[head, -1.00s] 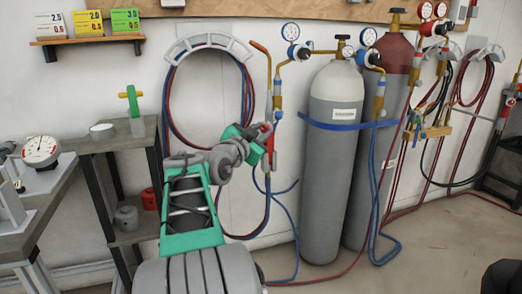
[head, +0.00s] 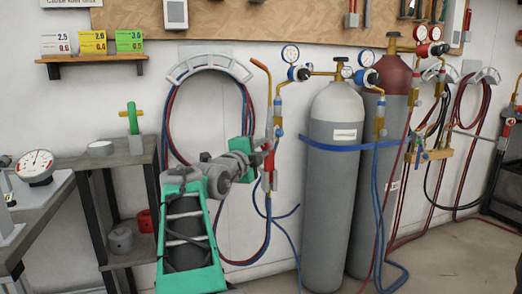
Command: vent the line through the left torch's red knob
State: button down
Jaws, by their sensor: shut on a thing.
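The left torch (head: 278,110) hangs upright on the wall, with a brass neck bent at the top and hoses below. My gripper (head: 269,147) is at the torch's lower body, reaching in from the left, and is shut on a small part there. That part looks like the red knob (head: 268,161), but the fingers cover most of it. I cannot tell how far the knob is turned. A blue part (head: 279,132) of the torch shows just right of the fingers.
A grey cylinder (head: 328,200) and a dark red-topped cylinder (head: 389,75) stand to the right with gauges above. Red and blue hoses (head: 168,120) loop over a wall hanger behind my arm. A shelf unit (head: 128,158) stands at the left.

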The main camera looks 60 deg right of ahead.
jog(key=shift+m, duration=0.7)
jog(key=c, duration=1.2)
grip_release()
jog(key=a+p, duration=0.1)
jog(key=a, duration=0.6)
jog(key=shift+a, duration=0.4)
